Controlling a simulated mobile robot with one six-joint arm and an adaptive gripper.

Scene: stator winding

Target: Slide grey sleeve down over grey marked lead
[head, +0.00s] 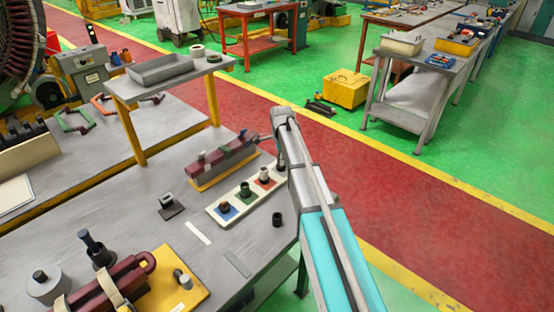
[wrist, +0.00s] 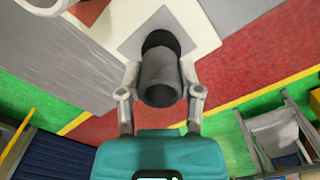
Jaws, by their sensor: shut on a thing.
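The grey sleeve (wrist: 159,72) is a short hollow tube between the two fingertips of my gripper (wrist: 160,78) in the wrist view. The fingers touch its sides and its open end faces the camera. A dark round part shows at its far end, over a grey square (wrist: 130,46) on a white board (wrist: 203,36). Whether the sleeve touches the board is unclear. In the head view my arm covers the sleeve and the fingers. A maroon block (head: 228,153) with upright stubs lies behind the board; I cannot make out a grey mark on it.
On the board (head: 215,217), other sleeves stand on blue, green and red squares. A dark cylinder (head: 277,219) and a black stand (head: 171,209) are nearby. A yellow fixture (head: 190,283) holds a maroon coil at front left. A raised shelf (head: 190,75) stands behind.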

